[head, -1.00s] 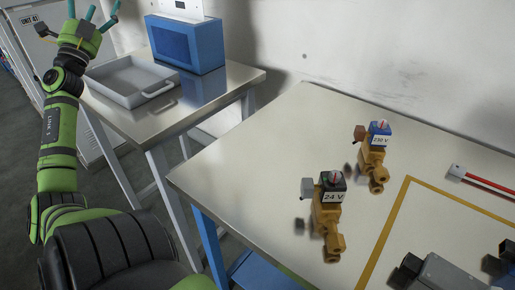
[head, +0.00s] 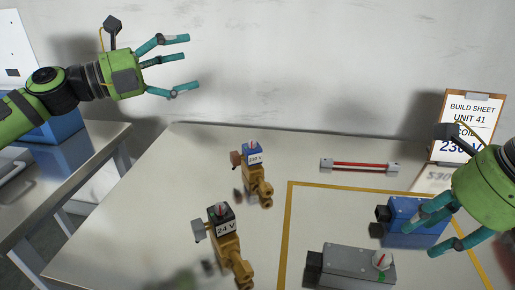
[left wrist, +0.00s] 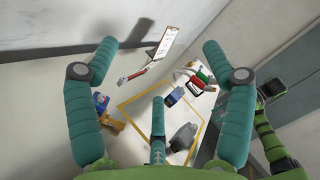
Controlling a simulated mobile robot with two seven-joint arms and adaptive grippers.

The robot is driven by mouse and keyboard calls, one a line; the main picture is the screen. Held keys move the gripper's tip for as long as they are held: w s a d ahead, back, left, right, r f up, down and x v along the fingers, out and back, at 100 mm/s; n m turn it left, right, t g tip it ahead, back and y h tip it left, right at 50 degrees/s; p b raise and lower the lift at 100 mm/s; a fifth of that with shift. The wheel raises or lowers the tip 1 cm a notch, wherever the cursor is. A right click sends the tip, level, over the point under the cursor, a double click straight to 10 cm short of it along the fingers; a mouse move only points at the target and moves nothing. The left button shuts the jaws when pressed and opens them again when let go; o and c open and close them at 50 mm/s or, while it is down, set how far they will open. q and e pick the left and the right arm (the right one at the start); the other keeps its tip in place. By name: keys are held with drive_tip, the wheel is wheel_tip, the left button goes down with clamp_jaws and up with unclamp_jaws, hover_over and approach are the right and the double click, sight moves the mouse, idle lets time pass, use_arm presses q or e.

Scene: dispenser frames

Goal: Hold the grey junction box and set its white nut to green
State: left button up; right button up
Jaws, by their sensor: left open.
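The grey junction box (head: 340,262) lies on the table inside a yellow outline. Its white nut (head: 381,259) is on the right end, with a green mark just below it. The nut's exact setting is too small to read. In the left wrist view the grey box (left wrist: 184,137) shows beyond one of my fingers. My left gripper (head: 188,62) is open and empty, high above the table near the wall, away from the box. My right gripper (head: 425,238) has its fingers apart beside a blue box (head: 405,210), up and right of the grey box; whether it touches the blue one is unclear.
Two brass valves stand left of the outline, one with a black 24 V coil (head: 221,218), one with a blue coil (head: 252,154). A red-barred piece (head: 360,166) lies behind. A build sheet board (head: 468,112) stands at the back right. The left table part is clear.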

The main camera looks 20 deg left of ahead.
use_arm(q)
drive_tip(key=s+d+f+m+g, duration=0.25)
drive_tip(key=d+f+g, duration=0.35)
drive_tip(key=d+f, duration=0.5)
drive_tip(key=g+y, duration=0.1)
drive_tip(key=g, duration=0.6)
approach(322, 260)
drive_tip(key=shift+m, duration=0.35)
drive_tip(key=x, duration=0.8)
drive_tip(key=shift+w+d, duration=0.1)
drive_tip(key=shift+d, duration=0.15)
drive_tip(key=c, duration=1.5)
drive_tip(key=shift+f, duration=0.1)
drive_tip(key=shift+c, duration=0.3)
